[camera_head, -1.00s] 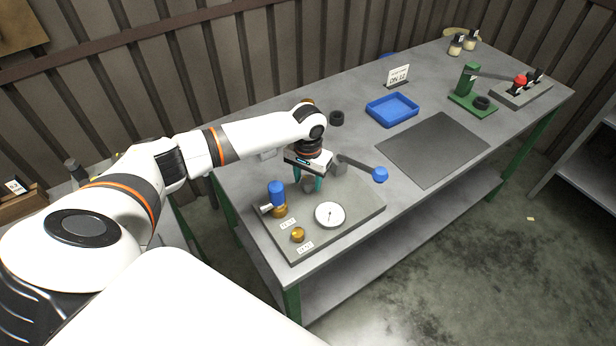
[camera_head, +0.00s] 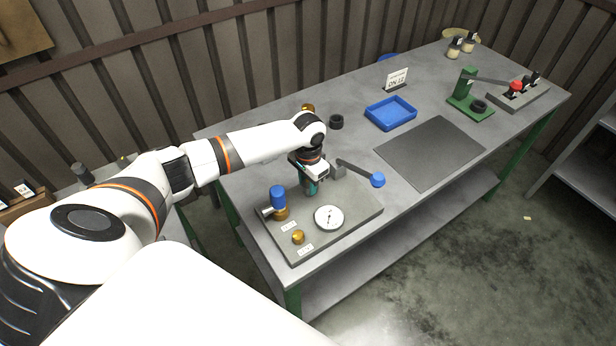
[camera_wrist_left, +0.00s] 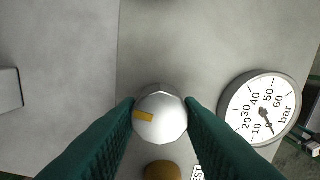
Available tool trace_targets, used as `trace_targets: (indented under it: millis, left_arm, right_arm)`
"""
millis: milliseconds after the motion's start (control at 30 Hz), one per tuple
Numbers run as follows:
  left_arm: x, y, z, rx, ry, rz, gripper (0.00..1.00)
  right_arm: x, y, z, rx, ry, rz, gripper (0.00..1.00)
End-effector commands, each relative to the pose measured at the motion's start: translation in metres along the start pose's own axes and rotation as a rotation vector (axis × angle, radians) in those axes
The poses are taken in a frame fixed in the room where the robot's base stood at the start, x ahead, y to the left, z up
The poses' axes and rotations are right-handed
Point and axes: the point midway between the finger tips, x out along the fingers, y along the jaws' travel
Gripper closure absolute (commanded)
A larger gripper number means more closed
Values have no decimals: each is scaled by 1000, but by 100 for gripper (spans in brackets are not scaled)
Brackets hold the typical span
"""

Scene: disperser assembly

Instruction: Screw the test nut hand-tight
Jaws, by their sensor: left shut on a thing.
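The test nut (camera_wrist_left: 160,117) is a silvery, faceted piece with a yellow mark on its left side in the left wrist view. The two green fingers of my left gripper (camera_wrist_left: 160,112) are shut on it, one on each side. In the head view my left gripper (camera_head: 310,190) points down at the grey fixture plate (camera_head: 350,225) and hides the nut. A round white pressure gauge (camera_head: 328,217) lies on the plate; it also shows in the left wrist view (camera_wrist_left: 262,108). My right gripper is not in view.
A blue-capped valve (camera_head: 278,198) and a brass knob (camera_head: 298,237) stand on the plate near the gripper. A blue-ended lever (camera_head: 378,180) sticks out to the right. A blue tray (camera_head: 390,113), black ring (camera_head: 336,122) and dark mat (camera_head: 430,153) lie farther back.

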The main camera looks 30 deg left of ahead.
Motion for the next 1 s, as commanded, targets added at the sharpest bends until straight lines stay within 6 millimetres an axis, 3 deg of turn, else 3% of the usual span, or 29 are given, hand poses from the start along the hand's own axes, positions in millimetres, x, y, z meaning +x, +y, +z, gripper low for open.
trace_targets:
  millis: [433,1000]
  left_arm:
    - [-2,0,1,280,-4,0,90]
    - [-1,0,2,347,-6,2,90]
  right_arm:
    - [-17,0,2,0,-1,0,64]
    - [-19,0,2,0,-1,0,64]
